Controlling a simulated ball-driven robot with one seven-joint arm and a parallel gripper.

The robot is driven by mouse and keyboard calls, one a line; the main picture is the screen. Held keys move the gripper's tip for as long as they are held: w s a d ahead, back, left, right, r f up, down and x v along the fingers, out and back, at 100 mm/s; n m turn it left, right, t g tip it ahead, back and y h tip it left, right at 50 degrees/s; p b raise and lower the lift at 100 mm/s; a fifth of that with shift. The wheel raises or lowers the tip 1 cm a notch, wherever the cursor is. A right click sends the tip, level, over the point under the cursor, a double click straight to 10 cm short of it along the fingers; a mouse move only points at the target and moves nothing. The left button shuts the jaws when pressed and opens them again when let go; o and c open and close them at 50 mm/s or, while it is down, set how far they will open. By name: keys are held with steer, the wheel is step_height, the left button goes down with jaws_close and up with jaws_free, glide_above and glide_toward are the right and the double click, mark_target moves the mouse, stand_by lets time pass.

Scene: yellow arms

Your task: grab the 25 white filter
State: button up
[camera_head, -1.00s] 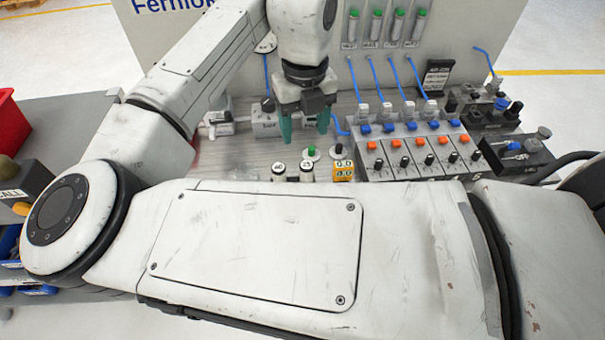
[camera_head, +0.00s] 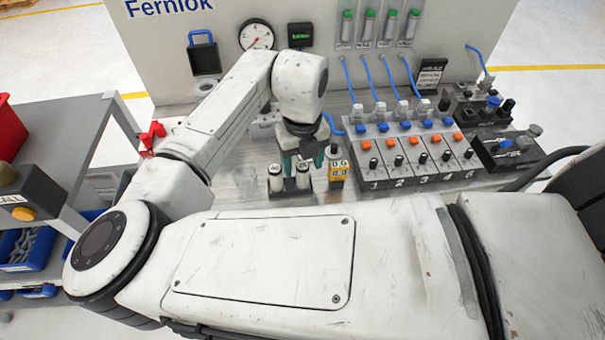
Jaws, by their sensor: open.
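Two white filters stand upright side by side in a dark holder, the left one (camera_head: 275,179) and the right one (camera_head: 303,176). Their labels are too small to read, so I cannot tell which is the 25. My gripper (camera_head: 303,162) points down with its teal fingers apart. In the picture the fingers lie on either side of the right filter's upper part. I cannot tell whether they touch it or are still behind it. My gripper body hides what is behind it.
The numbered valve panel (camera_head: 420,160) fills the bench's right. A gauge (camera_head: 257,35) is on the back wall.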

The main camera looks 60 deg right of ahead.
jaws_close()
stand_by(0.5)
steer(key=shift+r, duration=0.15)
